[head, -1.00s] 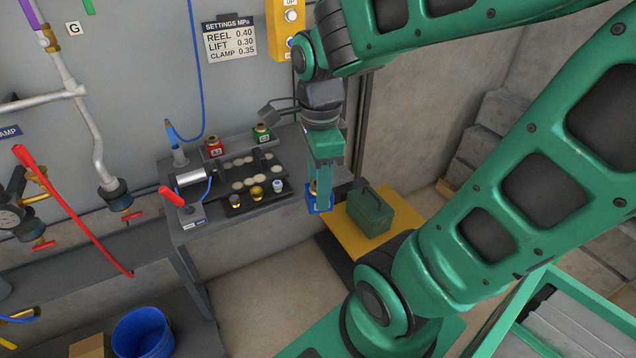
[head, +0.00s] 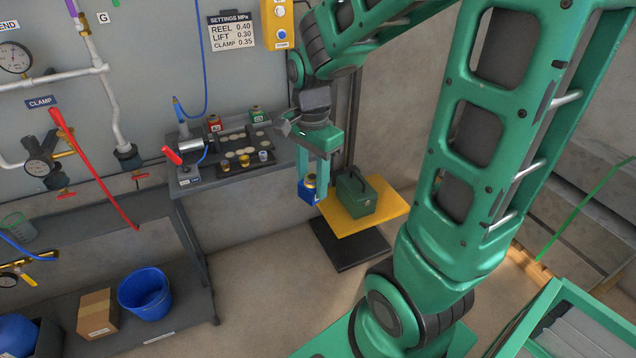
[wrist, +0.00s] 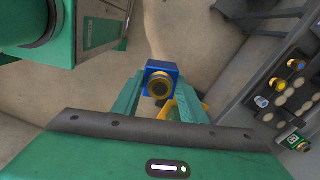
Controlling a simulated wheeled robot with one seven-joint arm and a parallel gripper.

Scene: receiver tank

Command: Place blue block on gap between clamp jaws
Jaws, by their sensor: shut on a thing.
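The blue block (head: 308,192) has a brass-coloured round fitting on top. My gripper (head: 313,183) points down and is shut on it, holding it in the air by the left edge of the yellow platform. In the wrist view the blue block (wrist: 160,82) sits between the fingertips, with its dark-centred brass ring facing the camera. The clamp (head: 193,154), with a silver cylinder and a red-handled lever, appears to be on the left of the grey bench, to the left of my gripper. The gap between its jaws cannot be made out.
The grey bench (head: 215,178) also bears red and green blocks and a dark rack with several round pieces. A green case (head: 356,196) stands on the yellow platform (head: 390,207). A blue bucket (head: 145,291) and a cardboard box (head: 98,313) sit on a low shelf at lower left.

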